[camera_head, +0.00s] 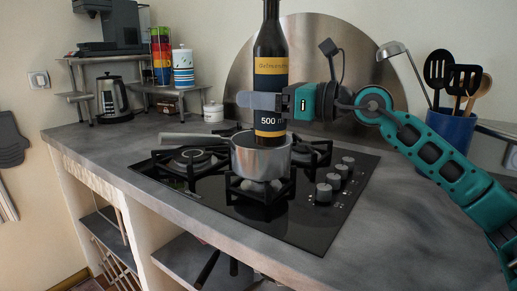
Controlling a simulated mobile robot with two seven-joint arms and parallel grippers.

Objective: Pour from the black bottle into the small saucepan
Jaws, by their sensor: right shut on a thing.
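The black bottle (270,42) with a yellow band and a "500 m" label stands upright in my right gripper (262,102). The gripper is shut around its lower body, coming from the right. The bottle's top is cut off by the upper picture edge. The small metal saucepan (262,163) sits on a front burner of the hob, its handle pointing left. The bottle's base lines up with the pan's opening; I cannot tell if it is above, inside or behind the rim. The pan's inside is mostly hidden. My left gripper is not in view.
The black gas hob (322,225) has knobs (333,182) at its right. A large round metal disc (330,40) leans on the wall behind. A blue utensil pot (450,128) stands at the right, a kettle (111,97) at the left. The front right counter is clear.

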